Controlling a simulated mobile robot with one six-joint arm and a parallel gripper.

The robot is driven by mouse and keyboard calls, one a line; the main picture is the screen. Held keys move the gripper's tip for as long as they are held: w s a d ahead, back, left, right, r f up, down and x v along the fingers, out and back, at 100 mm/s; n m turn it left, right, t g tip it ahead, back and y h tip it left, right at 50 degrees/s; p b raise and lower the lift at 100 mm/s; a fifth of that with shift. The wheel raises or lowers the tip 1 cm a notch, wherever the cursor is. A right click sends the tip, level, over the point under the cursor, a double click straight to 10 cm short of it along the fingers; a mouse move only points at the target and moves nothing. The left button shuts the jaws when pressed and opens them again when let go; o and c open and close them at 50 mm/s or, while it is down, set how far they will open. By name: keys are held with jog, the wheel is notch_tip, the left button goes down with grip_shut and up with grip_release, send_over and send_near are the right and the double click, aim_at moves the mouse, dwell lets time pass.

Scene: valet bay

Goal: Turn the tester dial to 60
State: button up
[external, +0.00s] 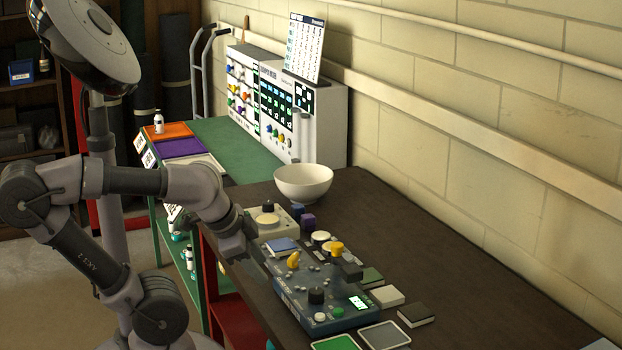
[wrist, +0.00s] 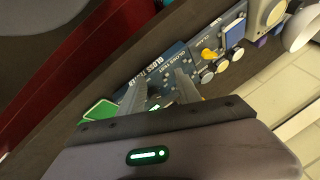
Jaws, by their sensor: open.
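The gloss tester is a blue-grey box (external: 290,296) on the near part of the dark bench. Its black dial (external: 317,294) stands up from the top face, with a green button (external: 337,312) and a small lit display (external: 358,302) close by. I cannot read the dial's setting. My gripper (external: 250,262) is beside the tester's left edge in the external view, apart from the dial. In the wrist view my gripper (wrist: 160,96) is open, its fingers in front of the tester (wrist: 170,70) and its lettering. The dial is not clear there.
A yellow lever (external: 294,260), a yellow knob (external: 335,249) and several small blocks crowd the tester's far side. A white bowl (external: 303,182) stands farther back. Green (external: 336,342) and grey (external: 385,335) pads lie in front. The bench's right side is clear.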

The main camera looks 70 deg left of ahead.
jog(key=shift+o, duration=0.5)
notch_tip(320, 180, up, 6)
jog(key=w+n+g+p, duration=0.2)
jog(key=n+p, duration=0.1)
jog(key=p, duration=0.4)
jog(key=shift+w+r+n+h, duration=0.15)
jog(key=shift+w+n+h, duration=0.05)
jog(key=shift+n+h, duration=0.1)
jog(key=w+a+r+n+g+h+p, duration=0.2)
jog(key=w+r+n+g+h+p, duration=0.35)
jog(key=w+n+p, duration=0.9)
jog(key=b, duration=0.4)
send_near(317, 290)
jog(key=x, duration=0.8)
jog(key=shift+s+d+f, duration=0.1)
jog(key=shift+s+f, duration=0.05)
jog(key=shift+f, duration=0.25)
grip_shut()
